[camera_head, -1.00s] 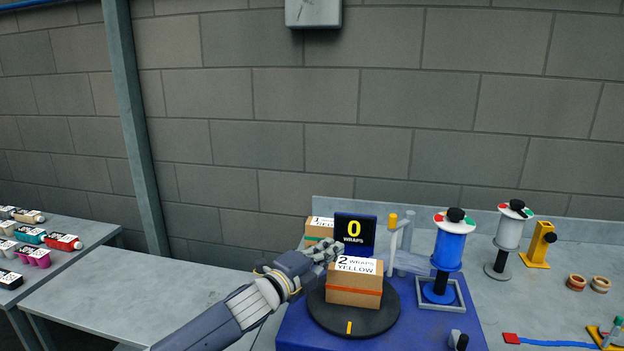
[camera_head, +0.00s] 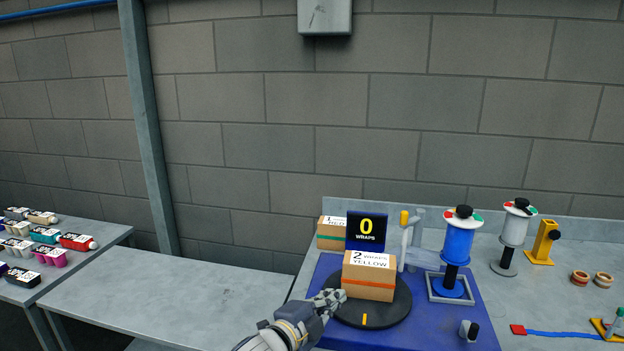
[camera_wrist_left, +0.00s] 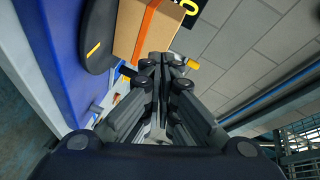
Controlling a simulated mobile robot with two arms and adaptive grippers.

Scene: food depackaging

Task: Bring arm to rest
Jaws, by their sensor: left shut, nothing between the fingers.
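My left gripper (camera_head: 330,298) is shut and empty in the head view, at the left front edge of the black turntable. In the left wrist view its closed fingers (camera_wrist_left: 158,62) point toward the cardboard box. The box (camera_head: 368,285), labelled "2 WRAPS YELLOW" with an orange band, sits on the turntable (camera_head: 385,320); it also shows in the left wrist view (camera_wrist_left: 140,30). The fingertips are near the box's lower left side; I cannot tell if they touch it. My right gripper is not in view.
A display reading "0 WRAPS" (camera_head: 366,232) and another box (camera_head: 330,241) stand behind. A blue spool (camera_head: 458,243) and a white spool (camera_head: 513,230) stand right. The grey table (camera_head: 170,300) at left is bare. Tubes and cups crowd the far-left table.

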